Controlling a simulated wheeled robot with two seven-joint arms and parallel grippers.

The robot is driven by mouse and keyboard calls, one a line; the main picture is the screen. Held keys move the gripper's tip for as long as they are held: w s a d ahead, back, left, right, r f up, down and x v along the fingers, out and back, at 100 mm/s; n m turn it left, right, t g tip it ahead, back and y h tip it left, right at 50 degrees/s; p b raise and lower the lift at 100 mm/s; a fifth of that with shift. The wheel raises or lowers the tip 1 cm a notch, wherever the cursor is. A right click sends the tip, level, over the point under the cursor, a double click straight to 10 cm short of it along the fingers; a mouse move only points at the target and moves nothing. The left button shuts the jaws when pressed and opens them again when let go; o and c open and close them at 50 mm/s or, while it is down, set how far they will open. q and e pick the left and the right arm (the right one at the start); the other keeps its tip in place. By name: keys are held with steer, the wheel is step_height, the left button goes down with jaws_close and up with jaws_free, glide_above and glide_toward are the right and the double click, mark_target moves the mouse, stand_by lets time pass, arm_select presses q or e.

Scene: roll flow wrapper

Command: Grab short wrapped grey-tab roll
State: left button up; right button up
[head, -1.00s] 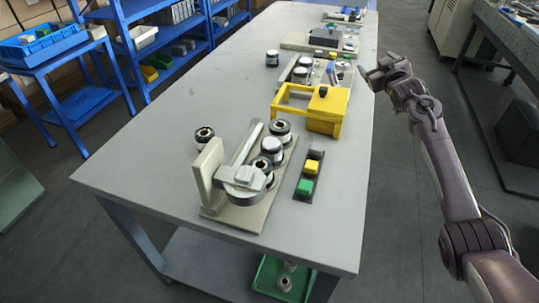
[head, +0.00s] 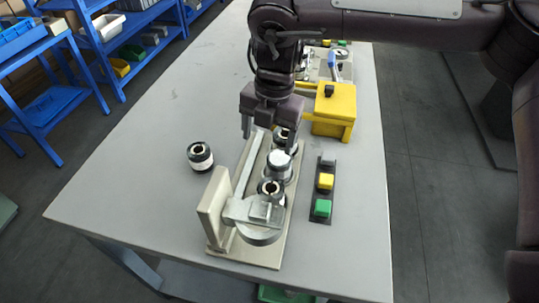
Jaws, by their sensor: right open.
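Several short rolls with dark ends and pale wrapped bands are in the head view. One roll (head: 200,157) stands alone on the table, left of the fixture (head: 262,248). On the fixture, a far roll (head: 284,139) is partly hidden by my gripper, a middle roll (head: 279,166) has a light top, and a near roll (head: 271,188) is by the metal clamp. I cannot tell which has a grey tab. My right gripper (head: 270,138) points down, open, above the far end of the fixture. Its fingers are apart, with no roll visibly held. My left gripper is out of view.
A button box (head: 323,190) with yellow and green buttons lies right of the fixture. A yellow device (head: 334,108) stands behind it. The fixture has an upright plate (head: 214,205) at its left. The table (head: 130,180) is clear at the left.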

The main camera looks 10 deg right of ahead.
mark_target(279, 164)
steer(key=shift+s+d+f+h, duration=0.2)
steer(key=shift+d+f+h, duration=0.1)
steer(key=shift+d, duration=0.35)
steer(key=shift+s+d+f+h, duration=0.15)
steer(key=shift+d+f+h, duration=0.1)
steer(key=shift+d, duration=0.35)
steer(key=f, duration=0.7)
steer(key=shift+s+a+f, duration=0.1)
steer(key=shift+s+a, duration=0.1)
steer(key=shift+s, duration=0.1)
steer(key=c, duration=1.1)
